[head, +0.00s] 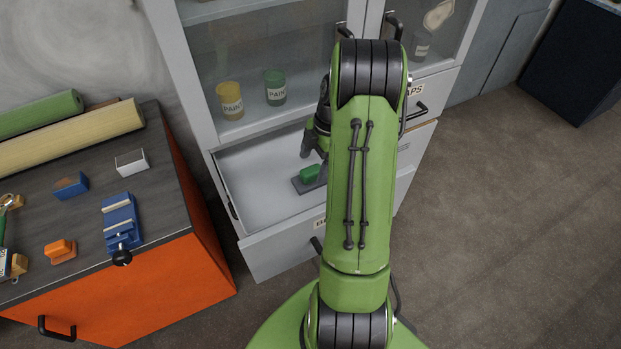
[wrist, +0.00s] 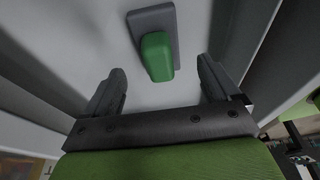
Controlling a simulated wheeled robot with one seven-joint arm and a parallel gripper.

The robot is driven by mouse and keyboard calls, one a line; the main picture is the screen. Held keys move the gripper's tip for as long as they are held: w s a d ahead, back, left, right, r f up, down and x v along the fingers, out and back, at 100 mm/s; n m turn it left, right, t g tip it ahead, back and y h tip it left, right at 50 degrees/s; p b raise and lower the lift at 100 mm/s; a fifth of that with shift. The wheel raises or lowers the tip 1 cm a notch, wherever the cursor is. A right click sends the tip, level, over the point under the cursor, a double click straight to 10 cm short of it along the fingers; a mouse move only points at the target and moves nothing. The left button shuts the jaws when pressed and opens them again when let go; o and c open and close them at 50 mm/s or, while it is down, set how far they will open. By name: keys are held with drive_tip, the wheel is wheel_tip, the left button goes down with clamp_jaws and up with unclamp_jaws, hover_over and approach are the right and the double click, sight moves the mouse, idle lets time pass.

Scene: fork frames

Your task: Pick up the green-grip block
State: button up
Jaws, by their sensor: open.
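The green-grip block lies in the open white drawer (head: 240,184), with a green grip (head: 309,173) on a dark grey base (head: 300,188). In the wrist view, its green grip (wrist: 157,57) and grey base (wrist: 152,19) show ahead of my gripper (wrist: 165,82), near the middle between the fingers. My gripper is open, with one finger on each side and nothing between the tips. The block is apart from both fingers. In the head view my arm hides part of the block and most of my gripper (head: 308,150).
The drawer walls stand close around the gripper. Behind are cabinet glass doors with a yellow paint jar (head: 230,100) and a green one (head: 275,87). The orange workbench (head: 170,290) at left holds a blue vise (head: 120,222) and several small blocks. Floor at right is clear.

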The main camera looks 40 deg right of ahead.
sight(312, 169)
drive_tip(key=x, duration=0.5)
drive_tip(key=shift+w+a+b, duration=0.1)
drive_tip(key=shift+b, duration=0.3)
drive_tip(key=c, duration=1.2)
